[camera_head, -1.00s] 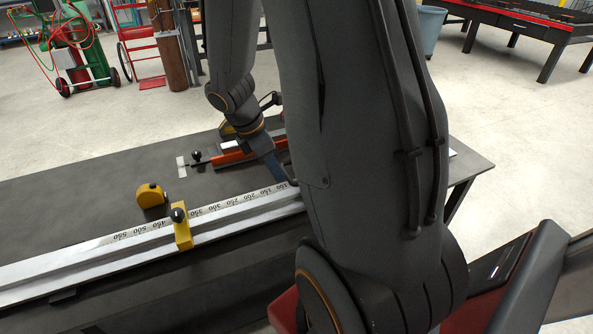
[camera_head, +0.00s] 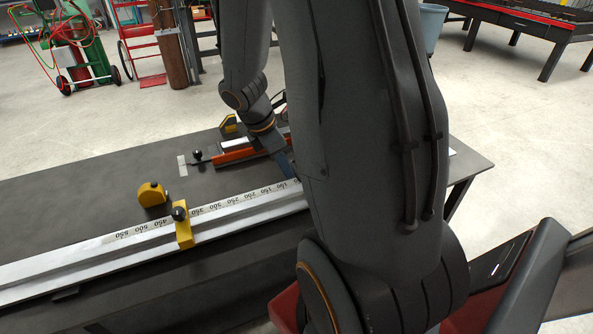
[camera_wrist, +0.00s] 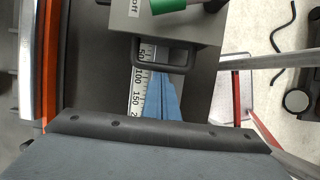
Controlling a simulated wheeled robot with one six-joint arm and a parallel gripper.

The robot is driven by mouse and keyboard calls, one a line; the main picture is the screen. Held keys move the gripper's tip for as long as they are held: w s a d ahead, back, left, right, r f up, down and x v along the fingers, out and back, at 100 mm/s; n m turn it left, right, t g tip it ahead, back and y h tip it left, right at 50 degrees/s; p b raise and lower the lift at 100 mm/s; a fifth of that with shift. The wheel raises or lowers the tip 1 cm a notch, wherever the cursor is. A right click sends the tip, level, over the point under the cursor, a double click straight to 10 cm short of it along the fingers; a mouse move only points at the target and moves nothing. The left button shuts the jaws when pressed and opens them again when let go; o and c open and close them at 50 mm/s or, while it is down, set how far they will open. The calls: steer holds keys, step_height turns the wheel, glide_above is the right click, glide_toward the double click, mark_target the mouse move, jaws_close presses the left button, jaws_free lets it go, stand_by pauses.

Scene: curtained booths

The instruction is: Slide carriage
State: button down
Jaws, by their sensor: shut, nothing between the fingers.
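A yellow carriage block (camera_head: 184,236) with a black knob sits across the pale rail (camera_head: 75,262), near the 400 and 450 marks. My gripper has blue fingers (camera_head: 285,163); they point down near the low-number end of the scale, well to the right of the yellow block. My arm link hides the rail's right end in the head view. In the wrist view the shut, empty blue fingers (camera_wrist: 167,100) show beside the scale strip (camera_wrist: 138,92). Their tips are close to a dark rectangular frame (camera_wrist: 187,67) over the scale near 50; I cannot tell whether they touch.
A grey box (camera_wrist: 172,25) with an "off" label and green part stands by the dark frame. A yellow tape measure (camera_head: 152,194) lies behind the rail. An orange-red tool (camera_head: 240,154) lies farther back, close to my gripper. The table's left part (camera_head: 70,200) is clear.

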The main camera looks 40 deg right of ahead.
mark_target(296, 169)
steer(key=shift+d, duration=0.15)
steer(key=shift+s+d+p, duration=0.3)
steer(key=shift+d+p, duration=0.05)
steer(key=shift+d, duration=0.45)
steer(key=shift+s+d+p, duration=0.15)
steer(key=shift+d+p, duration=0.15)
steer(key=shift+d, duration=0.3)
stand_by(0.7)
steer(key=shift+a, duration=0.25)
stand_by(0.4)
steer(key=shift+w+a, duration=0.2)
steer(key=shift+a, duration=0.15)
steer(key=shift+w+a, duration=0.1)
steer(key=shift+a, duration=0.3)
steer(key=shift+r, duration=0.1)
step_height(296, 169, up, 7)
steer(key=p, duration=0.7)
steer(key=shift+p, duration=0.4)
